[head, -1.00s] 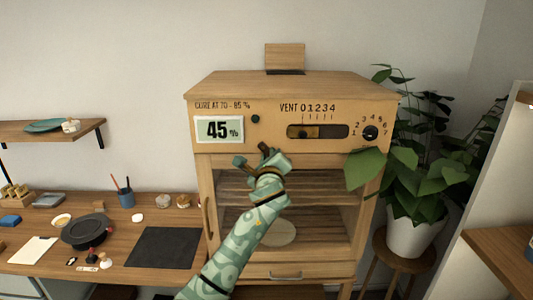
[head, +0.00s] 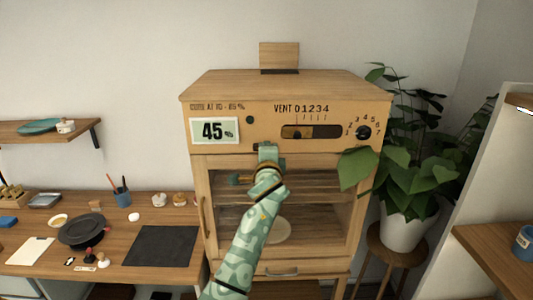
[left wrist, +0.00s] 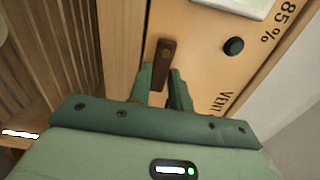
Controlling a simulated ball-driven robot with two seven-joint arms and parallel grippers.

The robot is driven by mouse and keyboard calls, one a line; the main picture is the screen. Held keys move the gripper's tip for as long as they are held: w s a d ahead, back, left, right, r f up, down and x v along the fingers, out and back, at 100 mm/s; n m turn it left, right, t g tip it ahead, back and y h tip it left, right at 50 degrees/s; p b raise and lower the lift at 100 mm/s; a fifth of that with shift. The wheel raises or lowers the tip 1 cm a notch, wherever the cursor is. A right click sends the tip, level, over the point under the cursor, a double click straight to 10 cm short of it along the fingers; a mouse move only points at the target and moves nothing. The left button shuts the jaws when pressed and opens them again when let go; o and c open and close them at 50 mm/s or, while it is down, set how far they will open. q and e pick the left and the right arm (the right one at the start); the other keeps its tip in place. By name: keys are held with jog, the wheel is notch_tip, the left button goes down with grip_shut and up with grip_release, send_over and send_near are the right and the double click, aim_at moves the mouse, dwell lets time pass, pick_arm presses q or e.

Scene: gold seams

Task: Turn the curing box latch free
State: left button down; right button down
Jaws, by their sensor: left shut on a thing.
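The curing box (head: 285,88) is a wooden cabinet with a glazed door (head: 310,195), which is shut. The latch is a dark brown wooden bar (left wrist: 165,58) in the left wrist view, on the front panel close beside the seam above the door. It lies roughly along that seam. My left gripper (head: 264,149) is at the panel's lower edge and is shut on the latch; it also shows in the left wrist view (left wrist: 162,88), one finger on each side of the bar. In the head view the gripper hides most of the latch. My right gripper is not in view.
The panel carries a 45 % display (head: 214,130), a vent slider (head: 311,132) and a dial (head: 363,132). A leafy plant (head: 405,175) overlaps the box's right edge. A workbench (head: 55,262) with a dark mat (head: 160,246) stands at left.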

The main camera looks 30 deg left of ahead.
pick_arm(q)
jog(key=shift+n, duration=0.4)
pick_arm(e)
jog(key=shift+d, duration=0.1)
pick_arm(q)
jog(key=c, duration=1.3)
grip_release()
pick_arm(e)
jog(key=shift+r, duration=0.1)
